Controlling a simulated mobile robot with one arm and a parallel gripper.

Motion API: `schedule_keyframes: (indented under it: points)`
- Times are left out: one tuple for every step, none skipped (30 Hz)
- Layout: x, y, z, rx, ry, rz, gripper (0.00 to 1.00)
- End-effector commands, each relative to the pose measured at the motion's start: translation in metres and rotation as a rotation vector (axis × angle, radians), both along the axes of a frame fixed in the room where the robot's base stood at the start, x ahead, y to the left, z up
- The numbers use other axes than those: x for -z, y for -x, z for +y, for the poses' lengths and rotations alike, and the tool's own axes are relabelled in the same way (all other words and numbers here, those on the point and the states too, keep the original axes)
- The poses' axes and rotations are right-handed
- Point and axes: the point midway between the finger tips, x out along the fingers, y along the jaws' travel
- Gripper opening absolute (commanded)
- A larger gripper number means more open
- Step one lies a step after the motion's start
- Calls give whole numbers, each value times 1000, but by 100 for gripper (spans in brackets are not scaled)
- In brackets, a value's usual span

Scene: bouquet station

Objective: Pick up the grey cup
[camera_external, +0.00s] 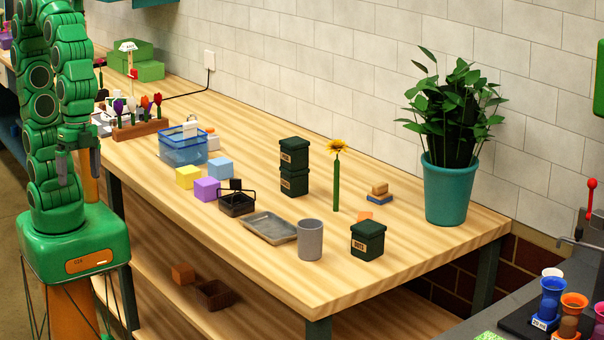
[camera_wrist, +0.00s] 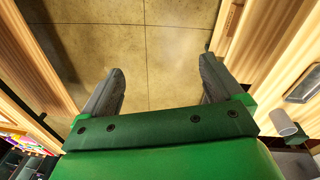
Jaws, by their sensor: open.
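The grey cup (camera_external: 311,241) stands upright near the front edge of the wooden table, between a grey tray and a dark green canister. It also shows at the right edge of the wrist view (camera_wrist: 283,122). My gripper (camera_external: 78,166) hangs at the left in the external view, well away from the cup. In the wrist view my gripper (camera_wrist: 161,88) is open, with nothing between its fingers and the floor beyond them.
Beside the cup are the grey tray (camera_external: 268,227) and a dark green canister (camera_external: 367,240). Stacked canisters (camera_external: 293,168), a yellow flower (camera_external: 336,180) and a black basket (camera_external: 237,205) stand farther back. A potted plant (camera_external: 448,190) is at the right. The table's front right corner is clear.

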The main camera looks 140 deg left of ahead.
Motion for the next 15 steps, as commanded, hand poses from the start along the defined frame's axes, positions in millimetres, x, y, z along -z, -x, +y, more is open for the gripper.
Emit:
schedule_keyframes:
  points:
    - [-6,-19,0,-32,14,-31,94]
    - [-9,-29,0,-50,22,-46,94]
    - [-12,-41,1,-73,32,-64,94]
    - [-15,-49,1,-89,40,-79,94]
    - [-18,-58,1,-105,47,-93,94]
    - [-22,-69,2,-126,57,-112,94]
    - [-25,-77,3,-141,62,-127,94]
    - [-28,-84,3,-155,69,-142,94]
    - [-31,-94,4,-175,78,-158,94]
    - [-34,-101,5,-188,84,-169,94]
    - [-36,-108,6,-202,91,-180,94]
    - [-38,-118,6,-215,102,-196,94]
    - [-37,-124,4,-207,114,-212,94]
    - [-37,-132,2,-204,125,-231,94]
    - [-38,-142,0,-202,138,-257,94]
